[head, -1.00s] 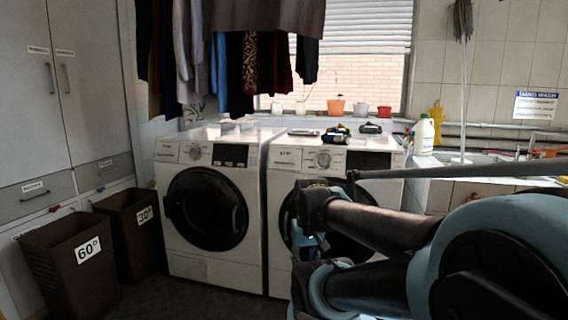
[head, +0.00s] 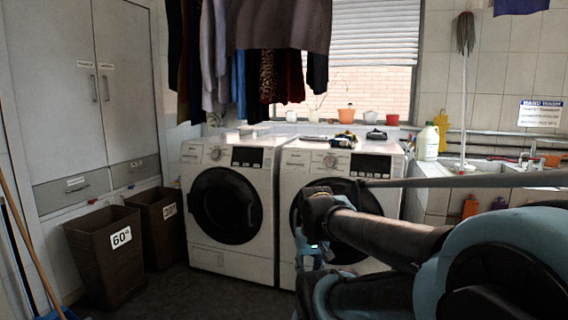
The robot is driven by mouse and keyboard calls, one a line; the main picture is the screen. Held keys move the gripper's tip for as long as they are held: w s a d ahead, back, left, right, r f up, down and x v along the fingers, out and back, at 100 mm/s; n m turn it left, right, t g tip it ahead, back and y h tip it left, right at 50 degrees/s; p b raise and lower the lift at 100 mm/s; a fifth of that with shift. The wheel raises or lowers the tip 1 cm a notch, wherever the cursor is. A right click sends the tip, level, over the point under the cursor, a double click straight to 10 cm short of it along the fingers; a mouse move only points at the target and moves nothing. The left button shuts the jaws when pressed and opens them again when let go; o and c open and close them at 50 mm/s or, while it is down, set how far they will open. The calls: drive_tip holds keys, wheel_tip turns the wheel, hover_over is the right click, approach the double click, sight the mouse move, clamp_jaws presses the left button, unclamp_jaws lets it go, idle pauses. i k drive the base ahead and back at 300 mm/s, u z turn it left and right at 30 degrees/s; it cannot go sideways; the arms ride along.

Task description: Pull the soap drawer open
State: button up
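The grey cabinet at the left has two drawers side by side, a left drawer (head: 52,196) and a right drawer (head: 122,178). Each has a small white label, too small to read, and a handle; both look shut. Two white washing machines also have flat panels at their upper left, on the left machine (head: 191,153) and the right machine (head: 296,162); these look shut. I cannot tell which is the soap drawer. My folded arm fills the lower right, well away from the cabinet and in front of the right machine. My gripper's fingers cannot be made out.
Two brown bins, marked 60° (head: 101,262) and 30° (head: 152,236), stand before the cabinet. A broom handle (head: 30,245) leans at the left edge. Clothes (head: 265,55) hang above the machines. A sink (head: 480,172) is at the right. Dark floor (head: 200,285) lies open in the middle.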

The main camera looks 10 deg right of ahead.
sight(291, 161)
drive_tip(key=u, duration=0.2)
drive_tip(key=i, duration=1.15)
drive_tip(key=z, duration=0.5)
